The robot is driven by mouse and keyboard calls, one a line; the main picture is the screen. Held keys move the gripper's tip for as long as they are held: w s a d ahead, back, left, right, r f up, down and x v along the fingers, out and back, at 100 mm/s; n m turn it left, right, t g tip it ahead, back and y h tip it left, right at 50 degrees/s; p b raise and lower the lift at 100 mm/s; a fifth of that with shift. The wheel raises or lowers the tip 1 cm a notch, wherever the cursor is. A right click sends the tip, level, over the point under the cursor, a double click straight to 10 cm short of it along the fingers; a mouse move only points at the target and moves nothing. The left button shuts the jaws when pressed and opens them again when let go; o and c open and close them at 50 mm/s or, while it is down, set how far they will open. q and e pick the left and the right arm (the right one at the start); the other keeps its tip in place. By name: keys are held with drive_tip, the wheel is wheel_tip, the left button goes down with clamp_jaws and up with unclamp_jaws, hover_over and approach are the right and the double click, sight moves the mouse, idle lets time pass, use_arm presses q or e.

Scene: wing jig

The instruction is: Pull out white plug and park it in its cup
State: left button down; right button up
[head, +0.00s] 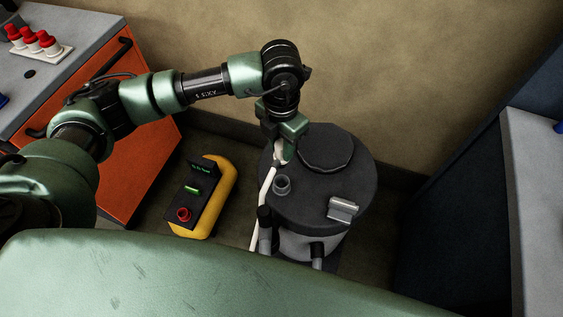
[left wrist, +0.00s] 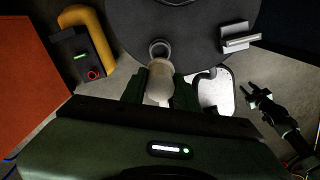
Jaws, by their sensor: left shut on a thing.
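The white plug (left wrist: 158,82) is between the fingers of my left gripper (left wrist: 160,92), which is shut on it. In the head view, my left gripper (head: 284,155) is over the left part of the dark round drum lid (head: 315,180), and the pale plug (head: 279,153) shows only partly. A small grey round cup (head: 282,185) stands open on the lid, just on the near side of the gripper. In the left wrist view, the cup (left wrist: 159,46) is right beyond the plug's far end; I cannot tell whether they touch. My right gripper may be the dark pronged part (left wrist: 258,95) at right.
A metal bracket (head: 343,208) sits on the lid's right side. A pale cable or rod (head: 262,200) runs down the drum's left side. A yellow box (head: 225,190) with a red button stands left of it. An orange cabinet (head: 135,150) is further left.

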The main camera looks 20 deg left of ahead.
use_arm(q)
wheel_tip(320, 180, up, 7)
drive_tip(key=shift+r+b, duration=0.2)
drive_tip(key=shift+b, duration=0.15)
drive_tip(key=shift+r+p, duration=0.55)
drive_tip(key=shift+r, duration=1.1)
drive_tip(key=shift+f, duration=0.1)
